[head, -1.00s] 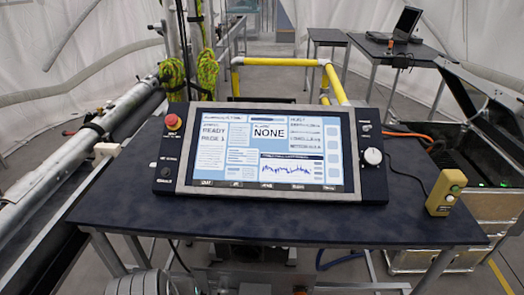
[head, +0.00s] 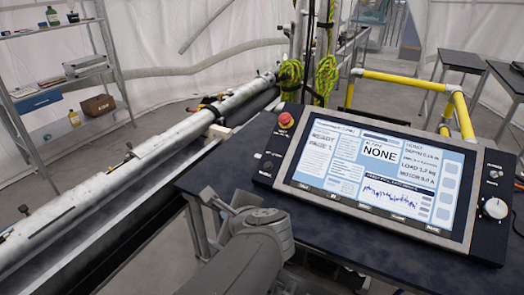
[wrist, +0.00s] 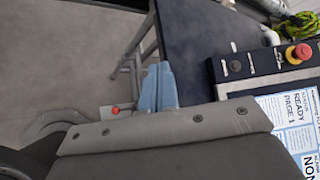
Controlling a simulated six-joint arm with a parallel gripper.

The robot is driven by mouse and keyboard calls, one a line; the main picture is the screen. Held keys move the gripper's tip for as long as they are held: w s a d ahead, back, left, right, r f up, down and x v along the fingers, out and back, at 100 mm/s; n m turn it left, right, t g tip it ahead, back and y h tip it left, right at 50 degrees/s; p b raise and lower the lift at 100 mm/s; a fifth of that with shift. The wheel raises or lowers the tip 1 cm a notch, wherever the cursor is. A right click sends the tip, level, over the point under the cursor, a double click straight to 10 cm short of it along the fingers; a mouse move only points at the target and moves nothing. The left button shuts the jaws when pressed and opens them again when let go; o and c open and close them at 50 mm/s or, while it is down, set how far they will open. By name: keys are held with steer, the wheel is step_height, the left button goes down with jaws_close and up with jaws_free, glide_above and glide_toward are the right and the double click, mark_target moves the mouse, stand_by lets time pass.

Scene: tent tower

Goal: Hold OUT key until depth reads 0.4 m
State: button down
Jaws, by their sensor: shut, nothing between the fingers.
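The console (head: 378,165) lies on the dark table with its screen lit. The screen reads READY, PAGE 1 and a large NONE. A depth line (head: 424,154) stands under HOIST at the upper right of the screen, but its figure is too small to read surely. No key marked OUT can be made out. My gripper (wrist: 158,86) shows pale blue fingers, shut and empty, beside the table's left edge in the wrist view. It is apart from the console. In the head view my grey arm rises at the bottom centre, in front of the table.
A red stop button (head: 285,119) and a white knob (head: 495,208) sit on the console's sides. A long metal tube (head: 120,180) runs along the left. Yellow rails (head: 410,80) stand behind the table (head: 225,180). Shelves (head: 45,98) stand at the far left.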

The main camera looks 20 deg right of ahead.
mark_target(304, 186)
steer(key=w+d+r+m+t+h, duration=0.1)
steer(key=d+m+h, duration=0.3)
steer(key=d+m, duration=0.5)
steer(key=w+d+r+m+t+h, duration=0.1)
steer(key=w+d+m+h, duration=0.3)
steer(key=d+m, duration=0.6)
steer(key=m+t, duration=0.1)
steer(key=m, duration=0.1)
steer(key=shift+m, duration=0.3)
steer(key=shift+w+d+f, duration=0.6)
steer(key=shift+f, duration=0.6)
steer(key=shift+w+d+f, duration=0.55)
steer(key=shift+w+f, duration=0.05)
steer(key=shift+f, duration=0.55)
steer(key=shift+w+d+f, duration=0.6)
steer(key=shift+f, duration=0.6)
steer(key=shift+w+d+f, duration=0.15)
steer(key=shift+f, duration=0.15)
